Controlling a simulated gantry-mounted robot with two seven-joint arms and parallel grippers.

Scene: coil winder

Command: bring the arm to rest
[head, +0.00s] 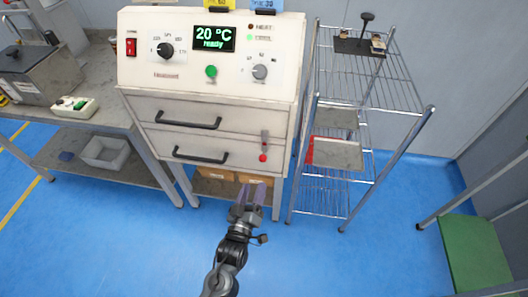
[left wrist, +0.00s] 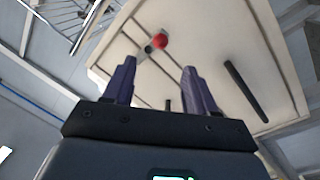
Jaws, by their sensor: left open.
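My left gripper (head: 252,194) is in the lower middle of the head view, in front of the lower part of the white oven cabinet (head: 139,102). Its two purple fingers are apart with nothing between them. In the left wrist view the open fingers (left wrist: 158,85) point toward the cabinet front, where a red knob (left wrist: 159,41) and a dark handle (left wrist: 245,91) show. I cannot see any contact between the fingers and the cabinet. My right gripper is in neither view.
A wire shelf rack (head: 335,185) stands right of the cabinet, with a dark tool (head: 362,42) on top. A workbench (head: 60,105) with a grey box (head: 38,74) is at left. A green-topped stand (head: 474,255) is at lower right. Blue floor (head: 340,262) is clear in front.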

